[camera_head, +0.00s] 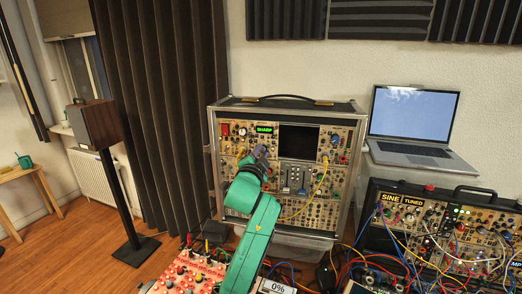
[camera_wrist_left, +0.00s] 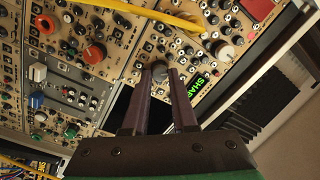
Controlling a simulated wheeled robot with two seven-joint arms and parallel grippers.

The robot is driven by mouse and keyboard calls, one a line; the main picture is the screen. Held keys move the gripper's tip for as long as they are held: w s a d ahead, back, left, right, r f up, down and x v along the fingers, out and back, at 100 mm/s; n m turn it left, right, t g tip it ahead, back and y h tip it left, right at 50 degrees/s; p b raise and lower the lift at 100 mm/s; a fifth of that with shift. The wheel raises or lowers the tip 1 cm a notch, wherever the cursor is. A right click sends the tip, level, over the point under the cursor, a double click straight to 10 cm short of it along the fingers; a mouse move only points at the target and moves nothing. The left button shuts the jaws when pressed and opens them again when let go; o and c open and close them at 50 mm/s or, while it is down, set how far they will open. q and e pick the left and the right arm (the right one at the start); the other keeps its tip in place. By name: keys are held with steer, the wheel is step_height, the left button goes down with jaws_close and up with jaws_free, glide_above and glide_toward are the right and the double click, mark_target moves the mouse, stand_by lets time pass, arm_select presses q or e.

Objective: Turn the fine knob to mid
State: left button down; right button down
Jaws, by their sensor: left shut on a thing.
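My left gripper (camera_head: 260,153) reaches up to the front panel of the upright synth case (camera_head: 356,150), just below the green display reading SHARP (camera_head: 265,129). In the left wrist view its two fingertips (camera_wrist_left: 161,72) are closed on the sides of a small grey knob (camera_wrist_left: 159,68), which I take for the fine knob. The fingers and arm hide this knob in the head view. The SHARP display also shows in the wrist view (camera_wrist_left: 196,87), right beside the fingers. I cannot make out a pointer mark on the knob. My right gripper is not in view.
A yellow cable (camera_wrist_left: 150,12) crosses the panel close to the fingertips. Other knobs, such as an orange-red one (camera_wrist_left: 94,53), surround the spot. A laptop (camera_head: 412,125) stands to the right, above a second synth case (camera_head: 445,225) labelled SINE and TUNED. A speaker (camera_head: 95,124) stands left.

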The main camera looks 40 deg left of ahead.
arm_select(q)
steer(key=shift+a+r+m+p, duration=0.15)
steer(key=shift+m+p, duration=0.65)
steer(key=shift+m, duration=1.05)
steer(key=shift+d+r+m+p, duration=0.1)
steer(key=shift+m+p, duration=0.7)
steer(key=shift+m, duration=1.05)
steer(key=shift+r, duration=0.1)
steer(key=c, duration=0.7)
jaws_free()
steer(key=shift+a, duration=0.1)
steer(key=shift+w+a+f, duration=0.1)
steer(key=shift+w+f, duration=0.05)
steer(key=shift+f, duration=0.2)
steer(key=shift+s+d+f, duration=0.15)
steer(key=shift+s+d, duration=0.1)
steer(key=shift+s, duration=0.15)
steer(key=b+v, duration=0.4)
steer(key=v, duration=0.9)
steer(key=shift+s, duration=0.3)
steer(key=shift+a, duration=0.1)
